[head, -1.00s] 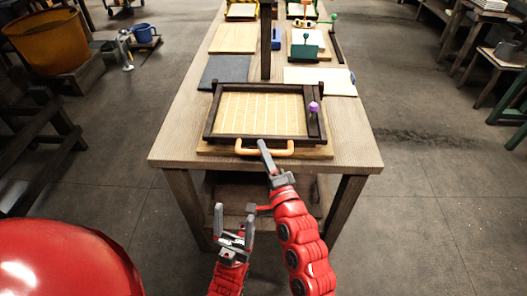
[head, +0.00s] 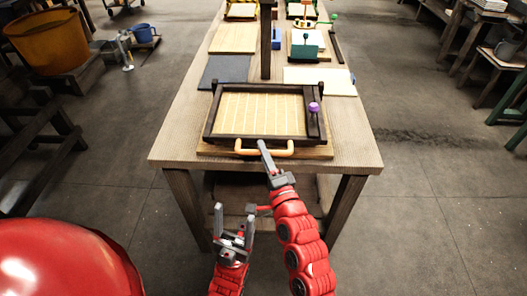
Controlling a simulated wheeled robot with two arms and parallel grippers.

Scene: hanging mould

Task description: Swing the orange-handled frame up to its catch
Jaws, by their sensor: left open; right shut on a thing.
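The dark wooden frame (head: 213,112) with a pale mesh lies on a wooden board (head: 322,152) at the near end of the table. Its orange handle (head: 245,152) sticks out at the near edge. My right gripper (head: 265,150) is shut on the orange handle near its middle; the fingers hide part of it. My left gripper (head: 233,212) is open and empty, below and in front of the table edge. A dark upright post (head: 266,45) stands behind the frame. I cannot make out the catch. A purple knob (head: 314,107) sits at the frame's right side.
The wooden table (head: 170,148) holds a dark grey sheet (head: 222,72), a pale sheet (head: 320,80) and a pale board (head: 233,38) farther back. Floor on both sides is clear near the table.

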